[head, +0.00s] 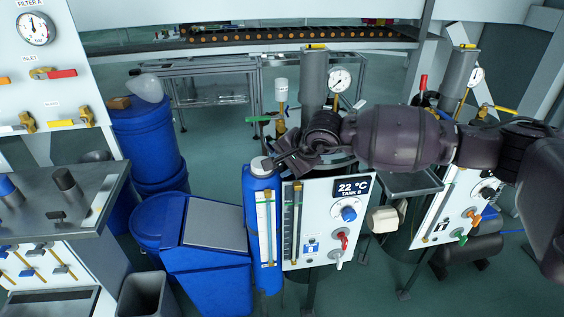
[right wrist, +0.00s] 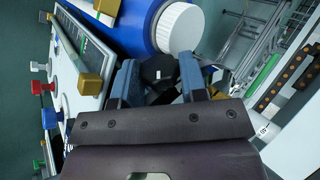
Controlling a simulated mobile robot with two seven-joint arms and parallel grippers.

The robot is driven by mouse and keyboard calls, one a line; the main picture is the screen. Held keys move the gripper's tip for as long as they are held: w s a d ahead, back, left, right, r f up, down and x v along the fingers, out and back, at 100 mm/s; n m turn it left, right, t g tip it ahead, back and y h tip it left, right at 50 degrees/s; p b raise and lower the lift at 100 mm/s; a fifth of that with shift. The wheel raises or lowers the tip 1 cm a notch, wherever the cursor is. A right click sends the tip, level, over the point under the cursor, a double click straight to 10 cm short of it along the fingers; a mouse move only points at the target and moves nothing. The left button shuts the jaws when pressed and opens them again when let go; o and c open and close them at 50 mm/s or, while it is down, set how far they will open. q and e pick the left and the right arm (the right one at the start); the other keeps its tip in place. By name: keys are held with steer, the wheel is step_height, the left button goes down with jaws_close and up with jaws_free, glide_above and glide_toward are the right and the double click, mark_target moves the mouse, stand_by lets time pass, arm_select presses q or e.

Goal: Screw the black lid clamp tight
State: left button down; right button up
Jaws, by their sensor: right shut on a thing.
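My right gripper (head: 286,163) reaches in from the right over the Tank B unit, above its white panel (head: 318,248). In the right wrist view, its two blue-grey fingers (right wrist: 158,75) are shut on a black knob, which I take to be the black lid clamp (right wrist: 157,68). The clamp sits between the fingers, beside a blue cylinder (right wrist: 144,18) with a white cap (right wrist: 180,28). In the head view the clamp is hidden behind the gripper and wrist. How tight it is cannot be told. My left gripper is not in view.
The panel carries a "22 °C" display (head: 353,188), a blue knob (head: 349,213) and a red valve handle (head: 342,238). A grey column (head: 314,80) and a pressure gauge (head: 340,80) stand behind the gripper. Blue barrels (head: 147,140) and a blue bin (head: 208,275) are left.

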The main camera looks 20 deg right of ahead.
steer(key=o, duration=0.9)
steer(key=shift+f, duration=0.1)
